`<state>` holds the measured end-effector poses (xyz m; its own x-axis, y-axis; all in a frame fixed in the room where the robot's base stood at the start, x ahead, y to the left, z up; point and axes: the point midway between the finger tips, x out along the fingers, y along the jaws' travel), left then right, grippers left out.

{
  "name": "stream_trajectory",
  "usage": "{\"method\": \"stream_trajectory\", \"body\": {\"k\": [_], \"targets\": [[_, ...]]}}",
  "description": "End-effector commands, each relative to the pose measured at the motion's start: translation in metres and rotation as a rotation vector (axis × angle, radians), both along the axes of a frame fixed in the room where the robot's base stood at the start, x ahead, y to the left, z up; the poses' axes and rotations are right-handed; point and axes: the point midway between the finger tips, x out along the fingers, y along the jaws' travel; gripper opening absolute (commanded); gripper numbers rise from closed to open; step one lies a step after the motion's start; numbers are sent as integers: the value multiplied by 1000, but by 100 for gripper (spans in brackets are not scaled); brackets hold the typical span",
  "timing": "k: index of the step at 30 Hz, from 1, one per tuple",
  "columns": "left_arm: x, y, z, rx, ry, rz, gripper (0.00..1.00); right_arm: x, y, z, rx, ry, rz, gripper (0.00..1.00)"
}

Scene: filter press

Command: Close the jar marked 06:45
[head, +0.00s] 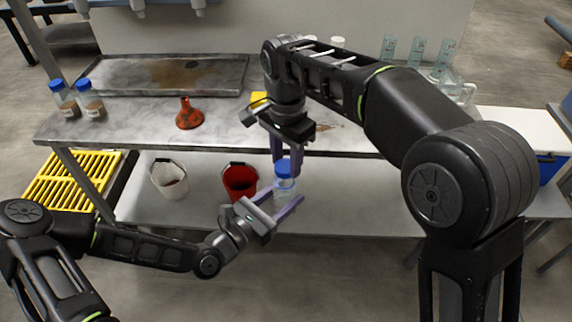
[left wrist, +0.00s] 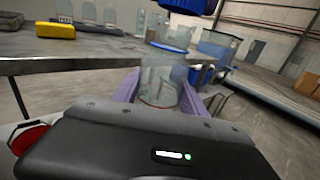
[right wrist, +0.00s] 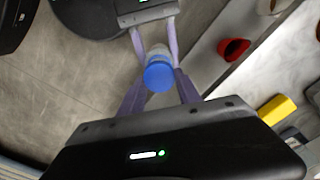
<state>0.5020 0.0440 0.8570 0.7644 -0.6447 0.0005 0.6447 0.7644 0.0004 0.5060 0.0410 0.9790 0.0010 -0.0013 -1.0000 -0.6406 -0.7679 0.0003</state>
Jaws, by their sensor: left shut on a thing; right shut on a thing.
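A clear jar (head: 284,186) stands roughly upright in the air in front of the bench. My left gripper (head: 284,208) is shut on its body, and its fingers flank the glass (left wrist: 163,82) in the left wrist view. No time marking is readable on this jar.
Two blue-lidded jars (head: 94,106) stand at the bench's left end. An orange funnel (head: 188,114), a stained tray (head: 150,76) and a yellow item (head: 259,98) are on the bench. A white bucket (head: 169,182) and a red bucket (head: 240,182) are below. Glassware (head: 416,52) stands at the back right.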

Motion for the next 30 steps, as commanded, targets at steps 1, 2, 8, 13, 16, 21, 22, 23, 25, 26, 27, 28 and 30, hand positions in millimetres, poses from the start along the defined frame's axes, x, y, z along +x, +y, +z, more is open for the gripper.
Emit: {"method": "stream_trajectory", "body": {"k": [1,2,8,13,16,21,22,23,25,26,27,28,30], "targets": [[0,0,0,0,0,0,0,0,0,0,0,0,0,3],[0,0,0,0,0,0,0,0,0,0,0,0,0,3],[0,0,0,0,0,0,0,0,0,0,0,0,0,3],[0,0,0,0,0,0,0,0,0,-5,-1,2,0,3],[0,0,0,0,0,0,0,0,0,-10,-1,1,0,3],[0,0,0,0,0,0,0,0,0,-18,0,1,0,3],[0,0,0,0,0,0,0,0,0,-18,-1,1,0,3],[0,0,0,0,0,0,0,0,0,-18,-1,1,0,3],[0,0,0,0,0,0,0,0,0,-18,0,0,0,3],[0,0,0,0,0,0,0,0,0,-18,0,0,0,3],[0,0,0,0,0,0,0,0,0,-18,0,0,0,3],[0,0,0,0,0,0,0,0,0,-18,0,0,0,3],[0,0,0,0,0,0,0,0,0,-18,0,0,0,3]]}}
